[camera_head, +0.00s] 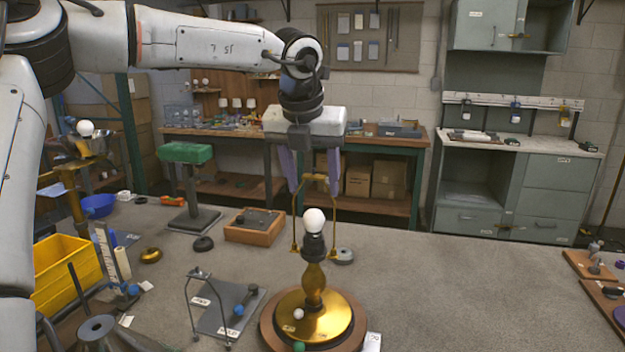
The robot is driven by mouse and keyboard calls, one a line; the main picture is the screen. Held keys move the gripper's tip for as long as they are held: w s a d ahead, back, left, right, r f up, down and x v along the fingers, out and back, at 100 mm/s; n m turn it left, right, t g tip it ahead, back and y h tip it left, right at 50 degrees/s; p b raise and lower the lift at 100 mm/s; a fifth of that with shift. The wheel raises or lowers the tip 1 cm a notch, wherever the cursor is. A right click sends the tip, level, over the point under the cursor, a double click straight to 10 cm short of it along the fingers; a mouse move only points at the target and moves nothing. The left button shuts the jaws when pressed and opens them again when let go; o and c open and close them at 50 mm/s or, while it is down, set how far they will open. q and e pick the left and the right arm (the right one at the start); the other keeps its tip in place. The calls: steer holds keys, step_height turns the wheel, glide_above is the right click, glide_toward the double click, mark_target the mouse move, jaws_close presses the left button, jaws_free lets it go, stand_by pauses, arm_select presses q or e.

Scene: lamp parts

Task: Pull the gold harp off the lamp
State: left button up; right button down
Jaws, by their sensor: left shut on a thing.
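The lamp stands upright on the table with a gold stem (314,284), a round gold and wood base (337,318), a dark socket (313,247) and a white bulb (314,220). The gold harp (335,222) is upright around the bulb, with its top above it. Its two lower ends show on either side near the socket; I cannot tell whether they touch the lamp. My left gripper (312,182) points down from above, shut on the top of the harp, with its purple fingers on either side. My right gripper is not in view.
A wooden tray (254,233), a green-topped stand (186,154) and a yellow crate (68,271) are farther left. The table right of the lamp is mostly clear.

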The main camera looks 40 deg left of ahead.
arm_select(q)
steer(key=shift+c, duration=0.7)
steer(key=shift+r, duration=0.85)
steer(key=shift+c, duration=1.4)
steer(key=o, duration=1.2)
steer(key=shift+o, duration=0.2)
steer(key=shift+f, duration=0.1)
steer(key=v, duration=1)
steer(key=shift+b, duration=0.4)
